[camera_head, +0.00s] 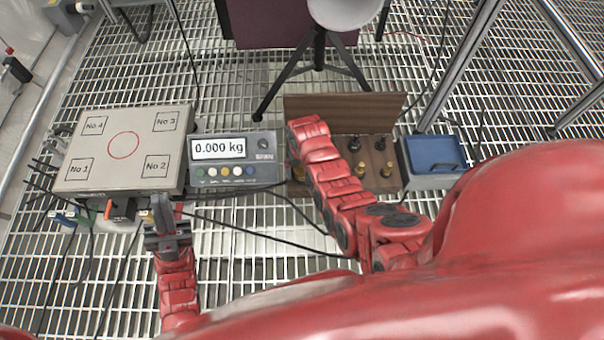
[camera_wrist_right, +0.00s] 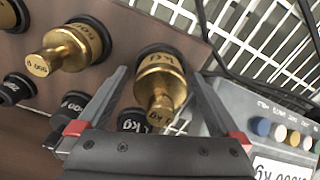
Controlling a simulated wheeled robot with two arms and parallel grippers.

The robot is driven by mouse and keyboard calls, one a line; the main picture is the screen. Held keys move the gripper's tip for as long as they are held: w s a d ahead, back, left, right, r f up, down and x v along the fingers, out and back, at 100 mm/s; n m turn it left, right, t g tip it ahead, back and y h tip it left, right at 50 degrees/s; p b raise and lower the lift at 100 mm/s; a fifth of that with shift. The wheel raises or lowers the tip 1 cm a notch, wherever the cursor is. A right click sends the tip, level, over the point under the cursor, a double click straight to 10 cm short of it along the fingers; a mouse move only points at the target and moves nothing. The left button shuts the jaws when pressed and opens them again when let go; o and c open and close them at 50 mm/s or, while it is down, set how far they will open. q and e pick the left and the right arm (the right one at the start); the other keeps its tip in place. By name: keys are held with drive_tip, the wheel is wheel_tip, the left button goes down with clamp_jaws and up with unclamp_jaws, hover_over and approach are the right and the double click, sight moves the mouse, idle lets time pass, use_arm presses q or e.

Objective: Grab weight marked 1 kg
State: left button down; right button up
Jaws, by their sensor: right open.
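A brass weight (camera_wrist_right: 161,80) with "kg" on its base and knob stands between the fingers of my right gripper (camera_wrist_right: 156,84) in the right wrist view. The fingers are open, one on each side, with a visible gap; the digit is hard to read. A black weight (camera_wrist_right: 131,121) marked "kg" is partly hidden beside it. The wooden weight holder (camera_head: 340,105) is in the head view, where my right arm covers its left part and my right gripper is hidden. My left gripper (camera_head: 165,222) is near the front edge of the scale platform; its jaw state is unclear.
Another brass weight (camera_wrist_right: 70,48) and several black weights are close to the left finger. The scale display (camera_head: 220,149) reads 0.000 kg, beside the numbered platform (camera_head: 120,182). A blue-lidded box (camera_head: 435,153) is right of the holder. Cables cross the grating.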

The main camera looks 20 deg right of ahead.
drive_tip(key=shift+r, duration=0.1)
clamp_jaws()
idle(0.3)
drive_tip(key=shift+r, duration=0.1)
